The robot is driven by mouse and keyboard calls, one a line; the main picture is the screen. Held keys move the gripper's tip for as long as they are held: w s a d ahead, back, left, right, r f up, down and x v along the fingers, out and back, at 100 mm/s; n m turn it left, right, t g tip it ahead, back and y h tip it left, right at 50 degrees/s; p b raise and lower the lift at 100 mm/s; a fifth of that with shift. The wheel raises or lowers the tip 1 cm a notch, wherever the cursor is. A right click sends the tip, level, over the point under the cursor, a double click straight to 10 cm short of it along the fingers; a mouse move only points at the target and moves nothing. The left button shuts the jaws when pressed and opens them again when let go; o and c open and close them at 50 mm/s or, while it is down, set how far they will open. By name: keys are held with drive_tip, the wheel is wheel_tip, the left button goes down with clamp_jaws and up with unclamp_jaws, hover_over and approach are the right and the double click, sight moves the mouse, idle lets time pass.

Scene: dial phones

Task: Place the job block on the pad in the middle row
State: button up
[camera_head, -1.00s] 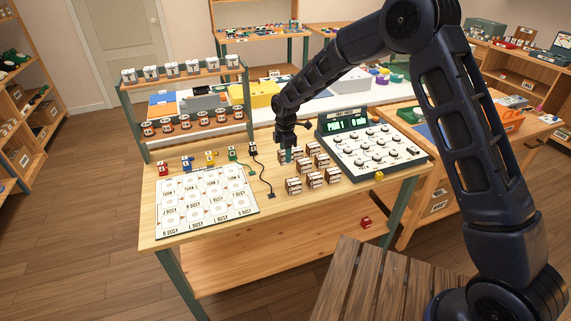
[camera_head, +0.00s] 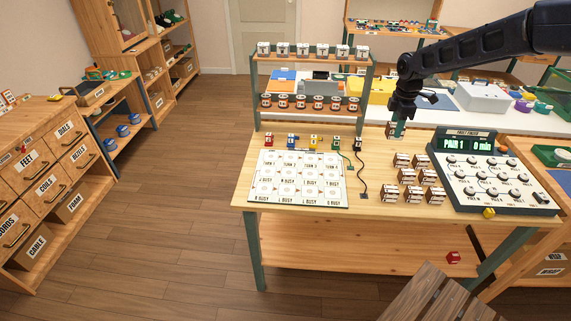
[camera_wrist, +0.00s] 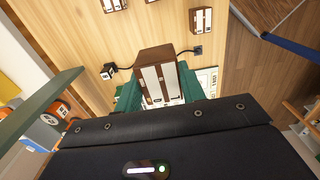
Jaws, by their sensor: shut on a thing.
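My gripper (camera_head: 397,128) is shut on a brown block with white label faces (camera_wrist: 159,78). In the wrist view the block sits between green fingers, its label print unreadable. In the head view the held block (camera_head: 390,131) shows beside the fingers, apparently above the table behind the other blocks. A white board (camera_head: 298,204) with a grid of printed pads lies on the table, left of my gripper. Its lower pads carry words ending in "BUSY". The small print of the middle rows is hard to read.
Several similar brown-and-white blocks (camera_head: 407,177) stand right of a black cable (camera_head: 362,180). Coloured plugs (camera_head: 313,142) line the board's back edge. A two-tier rack (camera_head: 314,87) stands behind it. A dial console (camera_head: 490,180) reads "PAIR 1". Bare table lies between cable and blocks.

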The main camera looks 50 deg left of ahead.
drive_tip(key=s+a+r, duration=0.1)
drive_tip(key=s+a, duration=0.5)
drive_tip(key=a, duration=0.3)
drive_tip(key=s+a, duration=0.6)
drive_tip(key=a, duration=0.3)
drive_tip(key=s+a, duration=0.7)
drive_tip(key=s, duration=0.3)
drive_tip(key=s+a, duration=0.6)
drive_tip(key=s, duration=0.4)
wheel_tip(320, 180, down, 20)
drive_tip(key=shift+a, duration=0.1)
drive_tip(key=shift+f, duration=0.2)
drive_tip(key=o, duration=1)
